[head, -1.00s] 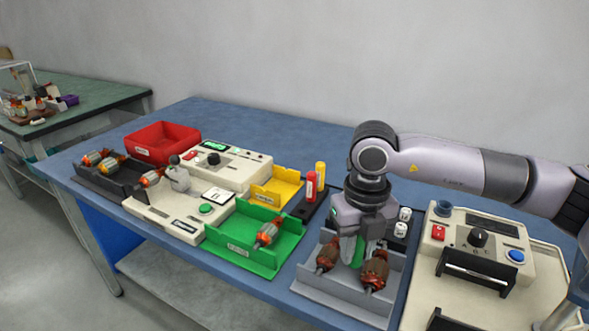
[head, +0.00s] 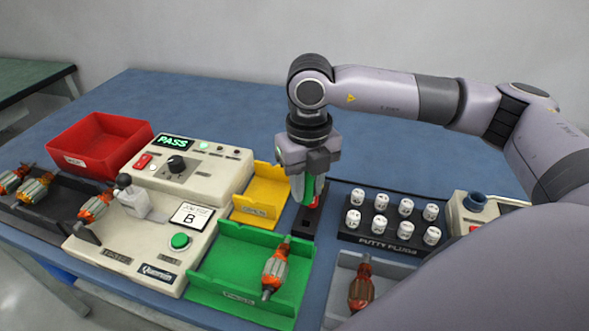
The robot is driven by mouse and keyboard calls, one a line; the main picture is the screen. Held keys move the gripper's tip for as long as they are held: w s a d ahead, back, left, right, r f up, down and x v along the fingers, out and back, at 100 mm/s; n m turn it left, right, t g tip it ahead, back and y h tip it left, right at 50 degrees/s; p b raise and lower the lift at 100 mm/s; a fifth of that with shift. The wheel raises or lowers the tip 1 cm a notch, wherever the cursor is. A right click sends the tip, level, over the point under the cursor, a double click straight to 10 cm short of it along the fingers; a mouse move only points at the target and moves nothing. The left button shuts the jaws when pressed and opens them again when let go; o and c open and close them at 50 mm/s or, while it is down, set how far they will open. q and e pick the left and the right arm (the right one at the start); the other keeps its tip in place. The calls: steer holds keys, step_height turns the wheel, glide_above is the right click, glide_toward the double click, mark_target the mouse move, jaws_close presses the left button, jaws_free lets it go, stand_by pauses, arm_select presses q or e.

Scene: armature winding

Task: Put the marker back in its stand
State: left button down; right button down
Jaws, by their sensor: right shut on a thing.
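My right gripper (head: 307,180) points down over the marker stand and is shut on a green marker (head: 309,191), which is upright. The stand (head: 307,222) is a dark narrow block between the yellow tray and the rack of white plugs. A red marker (head: 322,190) shows partly behind the gripper, at the stand. The yellow marker is hidden. I cannot tell whether the green marker's lower end is in a hole of the stand or just above it. My left gripper is out of view.
Left of the stand are a yellow tray (head: 262,211) and a green tray (head: 220,289) with an armature (head: 276,268). Right is a black rack (head: 372,238) of several white plugs. A tester (head: 190,165) reading PASS and a red bin (head: 80,150) stand further left.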

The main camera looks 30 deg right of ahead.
mark_target(306, 203)
steer(key=shift+s+f+b, duration=0.1)
steer(key=shift+f+b, duration=0.6)
steer(key=shift+f, duration=0.35)
steer(key=shift+f+b, duration=0.55)
steer(key=shift+f, duration=0.8)
steer(key=shift+b, duration=0.4)
steer(key=shift+f+b, duration=0.85)
steer(key=shift+f, duration=0.15)
steer(key=c, duration=0.8)
jaws_free()
